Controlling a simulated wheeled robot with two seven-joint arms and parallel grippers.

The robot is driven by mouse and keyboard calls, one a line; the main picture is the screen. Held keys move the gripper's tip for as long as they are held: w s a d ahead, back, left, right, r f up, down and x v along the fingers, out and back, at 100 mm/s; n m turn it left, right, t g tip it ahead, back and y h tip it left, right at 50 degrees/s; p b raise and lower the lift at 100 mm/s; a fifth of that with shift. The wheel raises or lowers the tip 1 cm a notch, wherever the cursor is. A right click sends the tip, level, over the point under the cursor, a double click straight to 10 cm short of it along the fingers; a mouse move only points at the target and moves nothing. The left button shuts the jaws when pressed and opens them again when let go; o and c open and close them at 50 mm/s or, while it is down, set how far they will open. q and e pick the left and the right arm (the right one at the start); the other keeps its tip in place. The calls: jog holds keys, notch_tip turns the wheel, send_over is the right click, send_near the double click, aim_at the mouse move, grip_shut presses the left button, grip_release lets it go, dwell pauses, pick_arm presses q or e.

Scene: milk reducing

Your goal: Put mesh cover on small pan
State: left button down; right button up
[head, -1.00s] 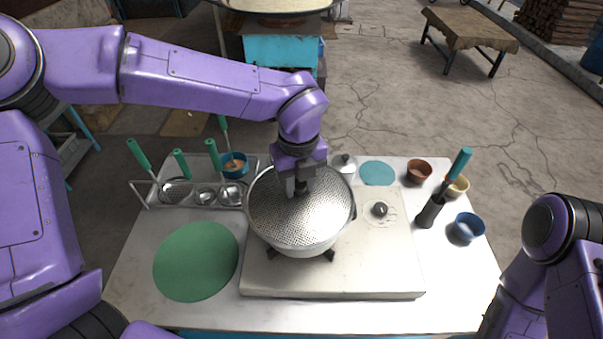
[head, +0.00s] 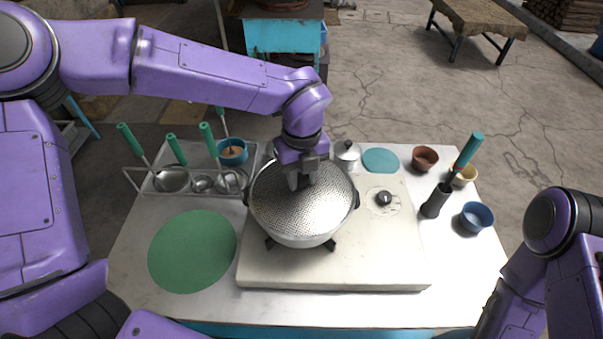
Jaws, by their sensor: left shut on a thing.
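The mesh cover (head: 315,212), a perforated silver disc, lies over the top of the small pan (head: 303,240). The pan is a silver vessel with dark side handles, standing on the burner of the pale stove. My left gripper (head: 299,184) points down at the cover's middle and is shut on its knob, which is mostly hidden by the fingers. The cover looks level and about in line with the pan's rim; whether it fully rests there I cannot tell. My right arm shows at the lower right, but its gripper is out of view.
The stove (head: 385,262) has a knob (head: 384,198) at right. A green round mat (head: 193,250) lies left. A rack (head: 150,184) with green-handled ladles stands back left.

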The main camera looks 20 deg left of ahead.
aim_at(301, 176)
pick_arm(q)
jog(key=shift+s+f, duration=0.15)
jog(key=shift+f, duration=0.1)
jog(key=c, duration=0.7)
grip_release()
notch_tip(301, 176, up, 11)
jog(key=shift+f+b, duration=0.2)
jog(key=shift+b, duration=1)
